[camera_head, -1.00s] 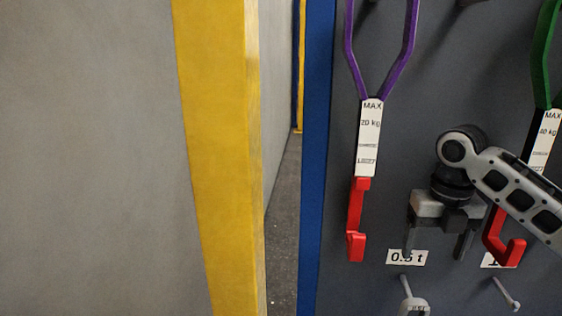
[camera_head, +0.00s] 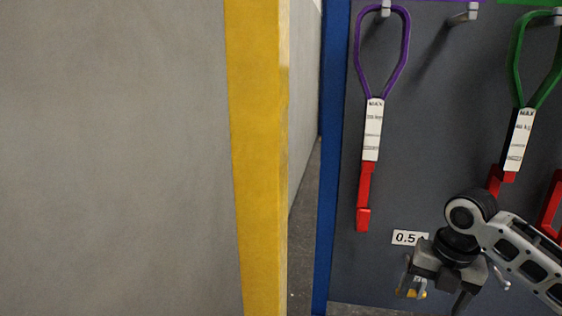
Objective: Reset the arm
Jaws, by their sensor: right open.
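My right gripper (camera_head: 432,286) is in the lower right of the head view, in front of the dark board. My right arm (camera_head: 520,258) comes in from the right edge. A small shackle-like piece with a yellow part (camera_head: 411,293) shows behind the left finger, partly hidden; I cannot tell whether it touches. My left gripper is not in view.
A purple sling with a red hook (camera_head: 364,200) hangs on the dark board (camera_head: 440,130). A green sling (camera_head: 517,60) hangs to its right. A "0.5" label (camera_head: 408,238) is left of the gripper. A blue post (camera_head: 331,150), yellow post (camera_head: 258,150) and grey wall (camera_head: 110,150) stand left.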

